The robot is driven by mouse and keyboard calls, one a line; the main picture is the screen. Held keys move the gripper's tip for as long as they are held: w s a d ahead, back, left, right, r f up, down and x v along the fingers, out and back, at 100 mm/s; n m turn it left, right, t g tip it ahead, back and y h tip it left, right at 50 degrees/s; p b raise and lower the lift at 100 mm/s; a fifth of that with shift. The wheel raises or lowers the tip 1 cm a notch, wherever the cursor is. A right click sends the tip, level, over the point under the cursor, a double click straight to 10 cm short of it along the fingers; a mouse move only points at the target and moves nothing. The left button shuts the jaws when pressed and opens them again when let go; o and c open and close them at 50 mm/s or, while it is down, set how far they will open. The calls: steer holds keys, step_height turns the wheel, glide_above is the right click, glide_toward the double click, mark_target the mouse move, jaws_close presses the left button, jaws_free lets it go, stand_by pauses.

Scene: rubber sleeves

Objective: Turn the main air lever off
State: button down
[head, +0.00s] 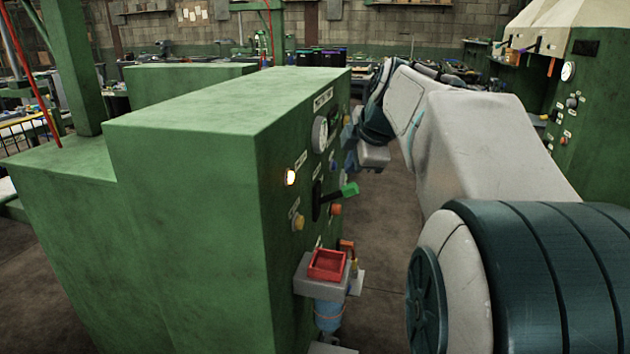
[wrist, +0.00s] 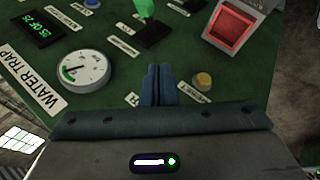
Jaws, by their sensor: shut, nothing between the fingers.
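A lever with a bright green handle (head: 349,190) sits on a black mount on the side panel of the green machine in the head view. Its handle sticks out from the panel. It also shows at the top edge of the wrist view, where the green handle (wrist: 146,8) is partly cut off above its black base. Its label is too small to read. My gripper (wrist: 160,70) is shut and empty in front of the panel, apart from the lever, with its fingertips below the lever's base in the wrist view. In the head view its fingers are not clear.
The panel carries a round gauge (wrist: 80,70), a "25 OF 25" display (wrist: 43,32), a WATER TRAP label and a yellow button (wrist: 203,79). A red tray (head: 327,264) juts out below the lever. Another green machine (head: 590,110) stands at right, across an open aisle.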

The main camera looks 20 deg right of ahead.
steer(key=shift+w+d+r+n, duration=0.4)
steer(key=shift+d+r+n, duration=0.1)
steer(key=shift+d+r, duration=0.05)
steer(key=p, duration=0.2)
glide_toward(344, 190)
steer(key=w+a+f, duration=0.2)
steer(key=a, duration=0.1)
steer(key=w+d+f, duration=0.2)
steer(key=shift+d+f+p, duration=0.25)
steer(key=shift+f+p, duration=0.05)
steer(key=shift+p, duration=0.05)
steer(key=shift+s, duration=0.1)
steer(key=shift+d+f+b, duration=0.1)
steer(key=shift+b, duration=0.2)
